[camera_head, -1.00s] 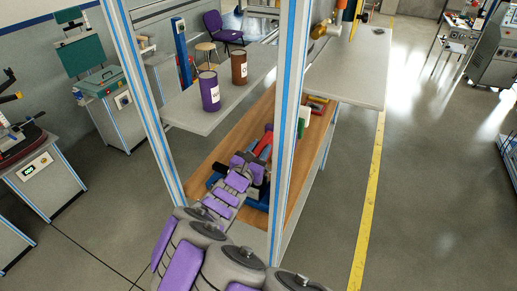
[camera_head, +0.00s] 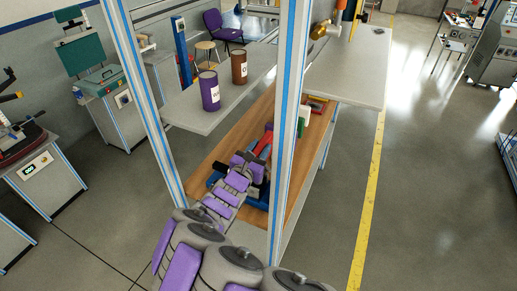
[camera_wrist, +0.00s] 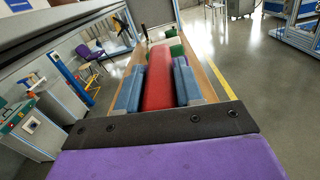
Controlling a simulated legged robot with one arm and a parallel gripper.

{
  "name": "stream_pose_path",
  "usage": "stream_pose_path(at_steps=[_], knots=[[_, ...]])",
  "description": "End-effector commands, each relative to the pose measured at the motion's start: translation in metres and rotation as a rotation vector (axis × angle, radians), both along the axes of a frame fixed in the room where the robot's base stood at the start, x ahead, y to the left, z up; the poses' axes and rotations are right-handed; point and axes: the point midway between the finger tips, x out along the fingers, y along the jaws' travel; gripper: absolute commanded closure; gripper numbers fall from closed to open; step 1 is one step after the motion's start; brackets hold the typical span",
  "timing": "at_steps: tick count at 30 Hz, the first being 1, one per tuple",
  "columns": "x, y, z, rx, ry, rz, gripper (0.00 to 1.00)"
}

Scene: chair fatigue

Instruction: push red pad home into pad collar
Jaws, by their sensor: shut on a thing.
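The red pad (camera_wrist: 158,80) is a long, rounded red piece held lengthwise between the two blue-grey fingers of my gripper (camera_wrist: 158,72) in the wrist view. The fingers press along its left and right sides, and its far end points away from the wrist. In the head view the red pad (camera_head: 266,138) shows as a small red patch above the wooden bench, beside the frame post. My gripper (camera_head: 262,150) is partly hidden there by the post and my arm. I cannot make out the pad collar for certain; the pad and fingers may hide it.
A blue fixture (camera_head: 220,186) lies on the wooden bench (camera_head: 212,160) under my arm. A green piece (camera_wrist: 176,48) stands just beyond the pad. Aluminium posts (camera_head: 287,130) rise close to the arm. Purple (camera_head: 209,92) and brown (camera_head: 239,68) cans stand on the upper shelf.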

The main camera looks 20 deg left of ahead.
Motion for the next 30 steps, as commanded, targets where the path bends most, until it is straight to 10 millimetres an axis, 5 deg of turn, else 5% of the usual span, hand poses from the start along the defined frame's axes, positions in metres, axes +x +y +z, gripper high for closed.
stream_pose_path(at_steps=[30], knots=[[0.0004, 0.0002, -0.0035, 0.000, -0.002, 0.000, 1.00]])
